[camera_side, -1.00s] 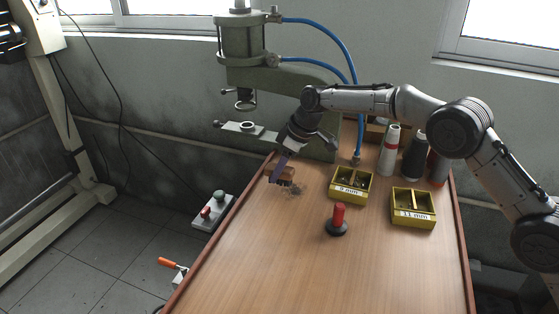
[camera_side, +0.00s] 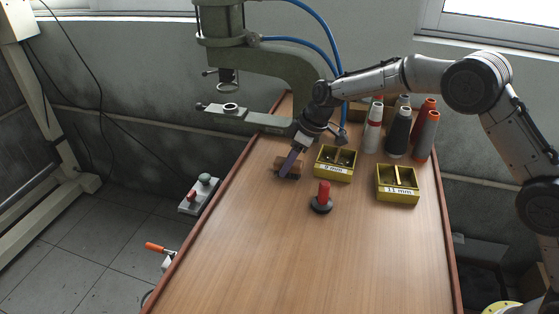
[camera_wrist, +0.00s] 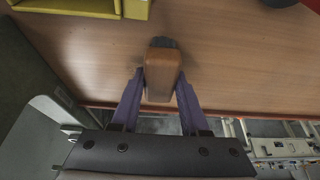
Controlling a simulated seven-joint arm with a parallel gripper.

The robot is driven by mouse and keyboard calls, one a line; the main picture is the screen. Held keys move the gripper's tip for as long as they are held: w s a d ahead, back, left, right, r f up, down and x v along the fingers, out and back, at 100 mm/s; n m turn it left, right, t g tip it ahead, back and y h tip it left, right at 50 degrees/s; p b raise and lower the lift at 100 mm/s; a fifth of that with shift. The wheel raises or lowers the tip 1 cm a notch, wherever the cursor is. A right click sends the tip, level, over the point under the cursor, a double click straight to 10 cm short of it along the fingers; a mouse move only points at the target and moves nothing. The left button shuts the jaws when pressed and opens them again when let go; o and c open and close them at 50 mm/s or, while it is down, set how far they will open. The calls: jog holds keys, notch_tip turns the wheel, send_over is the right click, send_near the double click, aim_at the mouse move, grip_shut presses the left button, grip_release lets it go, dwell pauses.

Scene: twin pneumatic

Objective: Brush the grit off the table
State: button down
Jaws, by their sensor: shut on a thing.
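My gripper (camera_side: 288,166) is low over the far left part of the wooden table (camera_side: 250,245), with its purple fingers pointing down. In the wrist view my gripper (camera_wrist: 162,82) is shut on a brush with a brown wooden block (camera_wrist: 162,68), one finger on each side. Dark bristles (camera_wrist: 164,42) show at the block's far end. In the side view the brush (camera_side: 280,163) is at table height, partly behind a finger; I cannot tell whether its bristles touch the top. I cannot make out the grit clearly now.
A yellow 9 mm box (camera_side: 334,176) stands close to the right of my gripper. A red-handled stamp (camera_side: 323,193) with a dark base stands nearer the front, and a yellow 11 mm box (camera_side: 397,197) is farther right. Thread cones (camera_side: 398,133) and the press (camera_side: 285,65) are behind. The front is clear.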

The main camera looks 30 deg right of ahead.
jog(key=shift+s+d, duration=0.3)
jog(key=shift+w+a, duration=2.7)
jog(key=shift+w, duration=0.05)
jog(key=shift+w+d, duration=0.35)
jog(key=shift+d, duration=0.3)
jog(key=shift+s+d, duration=2.65)
jog(key=shift+s, duration=0.1)
jog(key=shift+w+a, duration=2.65)
jog(key=shift+a, duration=0.05)
jog(key=shift+w+a+r, duration=0.15)
jog(key=shift+w, duration=0.05)
notch_tip(320, 180, up, 8)
